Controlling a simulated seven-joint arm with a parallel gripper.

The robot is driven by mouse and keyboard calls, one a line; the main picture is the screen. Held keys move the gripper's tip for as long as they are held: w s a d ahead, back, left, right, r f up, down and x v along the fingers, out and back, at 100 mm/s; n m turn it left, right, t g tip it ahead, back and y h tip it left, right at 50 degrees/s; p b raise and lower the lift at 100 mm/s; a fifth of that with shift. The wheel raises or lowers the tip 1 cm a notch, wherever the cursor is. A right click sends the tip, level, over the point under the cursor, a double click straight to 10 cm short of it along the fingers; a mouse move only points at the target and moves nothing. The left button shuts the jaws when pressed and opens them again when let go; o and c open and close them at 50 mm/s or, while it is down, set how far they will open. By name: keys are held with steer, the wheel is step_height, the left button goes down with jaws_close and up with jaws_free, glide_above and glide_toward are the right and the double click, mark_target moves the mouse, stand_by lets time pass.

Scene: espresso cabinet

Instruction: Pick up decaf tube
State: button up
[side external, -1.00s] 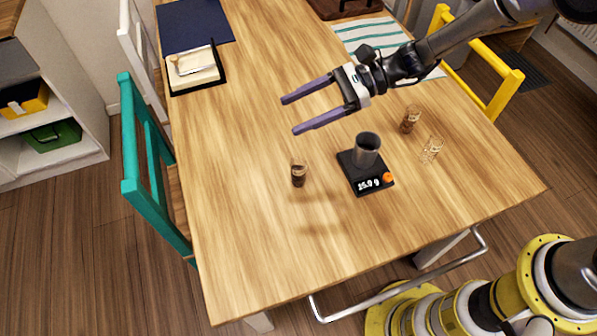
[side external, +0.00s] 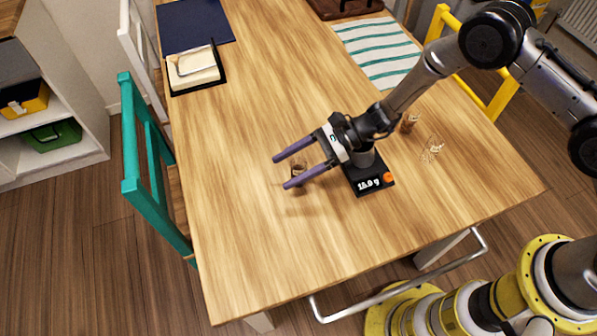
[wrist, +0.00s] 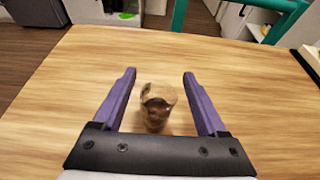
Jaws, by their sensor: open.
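A small clear glass tube with dark brown contents (side external: 299,170) stands on the wooden table left of the scale. No label on it is readable. My gripper (side external: 281,172) is open, its two purple fingers reaching left on either side of this tube. In the wrist view the tube (wrist: 157,108) stands between the open fingers (wrist: 159,72), with a gap on each side. Another tube with brown contents (side external: 409,123) stands at the right, behind my wrist. A clear, seemingly empty tube (side external: 432,149) stands near it.
A black scale (side external: 372,184) with a lit display stands just right of my gripper. The grey cup on it (side external: 364,158) is partly hidden by my gripper. A striped cloth (side external: 380,50) and a black tray (side external: 196,85) lie farther back. The table's left front is clear.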

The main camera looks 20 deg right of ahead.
steer(key=shift+s+a+f, duration=0.1)
steer(key=shift+a+f, duration=0.3)
steer(key=shift+a, duration=0.05)
steer(key=shift+s+d+f, duration=0.1)
steer(key=shift+f, duration=0.05)
jaws_close()
